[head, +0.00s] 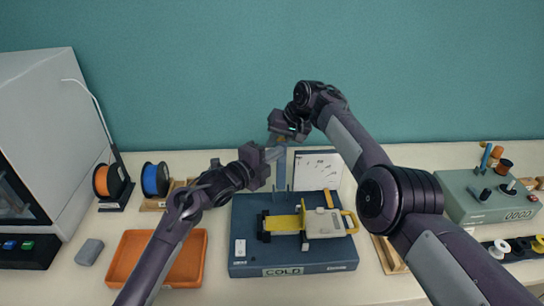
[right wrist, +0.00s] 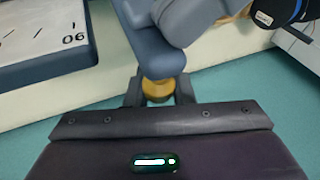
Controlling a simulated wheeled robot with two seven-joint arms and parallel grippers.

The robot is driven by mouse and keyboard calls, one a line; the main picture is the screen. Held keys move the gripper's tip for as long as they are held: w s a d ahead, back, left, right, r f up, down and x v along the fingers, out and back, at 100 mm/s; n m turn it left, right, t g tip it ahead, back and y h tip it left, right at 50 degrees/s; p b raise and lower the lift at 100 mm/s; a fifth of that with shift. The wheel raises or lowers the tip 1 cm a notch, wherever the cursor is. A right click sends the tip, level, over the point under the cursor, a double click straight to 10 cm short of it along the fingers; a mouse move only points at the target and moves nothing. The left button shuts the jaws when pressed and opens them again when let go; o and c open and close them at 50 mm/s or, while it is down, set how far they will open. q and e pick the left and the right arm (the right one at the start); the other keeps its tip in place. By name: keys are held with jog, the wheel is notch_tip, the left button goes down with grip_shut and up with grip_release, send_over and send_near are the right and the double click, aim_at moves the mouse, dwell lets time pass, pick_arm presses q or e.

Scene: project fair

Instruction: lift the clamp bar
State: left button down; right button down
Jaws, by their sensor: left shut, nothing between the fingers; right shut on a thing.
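The clamp bar (head: 281,172) is blue-grey and stands roughly upright at the back of the dark blue base (head: 293,262), whose front label reads COLD. My right gripper (head: 279,135) is at the top of the bar. In the right wrist view its fingers (right wrist: 158,92) are shut on a yellow-orange knob (right wrist: 157,88) at the bar's end, and the bar (right wrist: 152,50) runs away from it. My left gripper (head: 273,154) is shut and empty beside the upper part of the bar; I cannot tell whether it touches. A yellow and white device (head: 325,222) lies on the base.
An orange tray (head: 121,246), a grey block (head: 89,252) and orange and blue spools (head: 155,179) are at the left. A white panel with marks (head: 318,168) stands behind the base. A grey-green control box (head: 480,207) is at the right. The teal wall is close behind.

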jog(key=shift+s+a+f+g, duration=0.3)
jog(key=shift+s+f, duration=0.1)
jog(key=shift+f, duration=0.25)
jog(key=c, duration=1.2)
grip_release()
jog(key=shift+d+r, duration=0.1)
jog(key=shift+d, duration=0.15)
jog(key=shift+c, duration=0.2)
pick_arm(q)
jog(key=shift+w+f, duration=0.15)
jog(key=shift+w, duration=0.4)
pick_arm(e)
jog(key=shift+w, duration=0.1)
jog(key=shift+w+r, duration=0.15)
jog(key=shift+d+r, duration=0.1)
